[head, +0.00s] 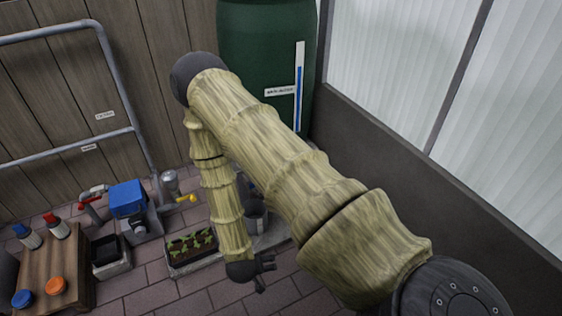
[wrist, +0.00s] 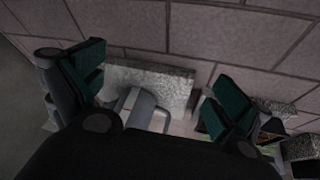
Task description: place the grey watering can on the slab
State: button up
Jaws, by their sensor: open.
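The grey slab (head: 272,238) shows in part behind my arm in the head view; its speckled top also shows in the wrist view (wrist: 165,82). A smooth grey rounded object, apparently the grey watering can (wrist: 140,105), overlaps the slab in the wrist view. My gripper's body hides its lower part, and I cannot tell whether it rests on the slab. My gripper (head: 264,273) points down in front of the slab. In the wrist view its green-padded fingers (wrist: 155,88) are spread apart, with the grey object between and below them and no contact visible.
A seedling tray (head: 192,250) stands left of my gripper. Further left are a blue-topped device (head: 128,198), a grey container with a yellow spout (head: 172,184), a black bin (head: 108,256) and a wooden table (head: 50,270) with bottles. A green barrel (head: 262,40) stands behind.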

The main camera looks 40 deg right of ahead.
jog(key=s+a+r+n+g+y, duration=0.1)
jog(key=s+a+n+y, duration=0.1)
jog(key=s, duration=0.8)
jog(key=s+a+r+n+g+y, duration=0.2)
jog(key=s+a+n, duration=0.1)
jog(key=s, duration=0.7)
jog(key=shift+a+g, duration=0.25)
jog(key=shift+g, duration=0.05)
jog(key=shift+s, duration=0.15)
